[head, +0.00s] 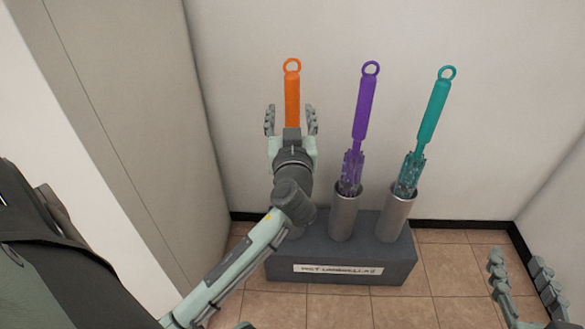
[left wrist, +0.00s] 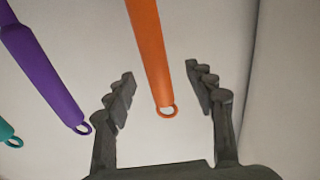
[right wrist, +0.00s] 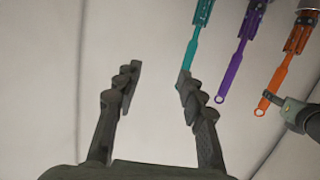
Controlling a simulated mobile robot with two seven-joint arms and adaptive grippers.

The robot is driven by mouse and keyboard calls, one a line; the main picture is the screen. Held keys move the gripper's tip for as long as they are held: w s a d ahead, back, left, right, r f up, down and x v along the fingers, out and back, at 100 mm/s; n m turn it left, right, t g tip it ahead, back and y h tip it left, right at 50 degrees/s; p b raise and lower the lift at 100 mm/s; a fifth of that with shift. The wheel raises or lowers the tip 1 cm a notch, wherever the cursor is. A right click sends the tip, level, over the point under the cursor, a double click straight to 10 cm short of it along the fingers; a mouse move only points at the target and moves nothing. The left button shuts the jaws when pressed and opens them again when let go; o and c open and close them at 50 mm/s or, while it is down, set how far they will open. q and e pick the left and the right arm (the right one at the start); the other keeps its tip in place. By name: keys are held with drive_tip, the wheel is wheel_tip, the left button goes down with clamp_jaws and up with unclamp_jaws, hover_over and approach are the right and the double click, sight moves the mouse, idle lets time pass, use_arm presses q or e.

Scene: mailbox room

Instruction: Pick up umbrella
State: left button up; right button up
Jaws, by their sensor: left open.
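Three umbrellas stand handle-up in a row: an orange one (head: 292,92), a purple one (head: 363,108) and a teal one (head: 433,112). Each handle ends in a ring. My left gripper (head: 291,120) is open at the orange handle, which shows between its two fingers. In the left wrist view the orange handle (left wrist: 152,60) hangs between the spread fingers, with a gap on both sides. The lower part of the orange umbrella is hidden behind my left arm in the head view. My right gripper (head: 517,272) is open and empty at the lower right, away from the umbrellas.
Metal tubes hold the purple umbrella (head: 344,215) and the teal umbrella (head: 395,217). They sit on a dark grey stand (head: 340,278) with a white label. A back wall (head: 510,80) rises close behind. Tiled floor (head: 450,265) is clear on the right.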

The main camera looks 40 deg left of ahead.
sight(292, 107)
use_arm(q)
drive_tip(key=x, duration=0.5)
drive_tip(key=shift+w+f, duration=0.15)
drive_tip(key=shift+w, duration=0.2)
use_arm(e)
drive_tip(key=f, duration=0.1)
drive_tip(key=d+f+g, duration=0.1)
drive_tip(key=shift+s+d+f+h, duration=0.25)
drive_tip(key=shift+d+f+h, duration=0.1)
drive_tip(key=shift+f+h, duration=0.05)
use_arm(q)
clamp_jaws()
